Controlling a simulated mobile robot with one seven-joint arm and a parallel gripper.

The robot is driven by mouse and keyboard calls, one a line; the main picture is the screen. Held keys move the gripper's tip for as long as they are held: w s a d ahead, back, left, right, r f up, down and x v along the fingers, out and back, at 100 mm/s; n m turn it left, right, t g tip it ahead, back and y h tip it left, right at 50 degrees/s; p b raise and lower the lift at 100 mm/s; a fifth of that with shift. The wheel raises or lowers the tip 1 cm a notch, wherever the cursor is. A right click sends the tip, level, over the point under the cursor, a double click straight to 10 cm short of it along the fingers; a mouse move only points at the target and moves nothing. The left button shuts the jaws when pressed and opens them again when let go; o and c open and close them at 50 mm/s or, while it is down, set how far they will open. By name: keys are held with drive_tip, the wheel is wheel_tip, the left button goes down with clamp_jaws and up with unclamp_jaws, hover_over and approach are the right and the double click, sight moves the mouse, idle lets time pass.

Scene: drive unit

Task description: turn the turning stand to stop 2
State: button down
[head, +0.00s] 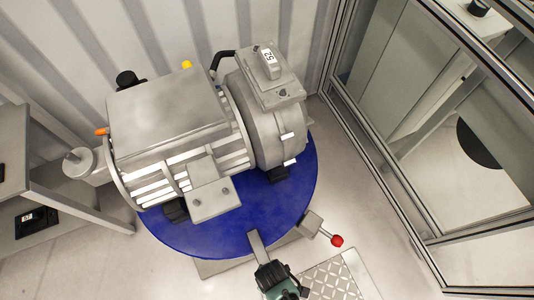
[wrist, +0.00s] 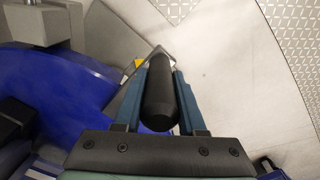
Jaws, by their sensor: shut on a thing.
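The turning stand is a round blue disc (head: 290,205) low on the floor, and part of it shows at the left of the wrist view (wrist: 95,85). A large grey motor (head: 170,125) sits on it. A grey bar (head: 258,243) sticks out over the disc's front edge. My gripper (head: 272,268) is at the bar's outer end, in front of the disc. In the wrist view, my gripper (wrist: 163,75) is shut on a black round handle (wrist: 160,98), with one finger on each side. Stop marks cannot be read.
A red-knobbed lever (head: 336,240) on a grey block stands at the disc's right front edge. A patterned metal plate (head: 340,280) lies on the floor nearby. A grey table (head: 50,180) stands close at left. A glass-panelled frame (head: 400,170) is at right, a ribbed wall behind.

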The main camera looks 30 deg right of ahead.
idle(0.4)
drive_tip(key=c, duration=0.5)
unclamp_jaws()
wheel_tip(320, 180, up, 13)
drive_tip(key=shift+p, duration=1.1)
drive_tip(key=shift+s, duration=0.1)
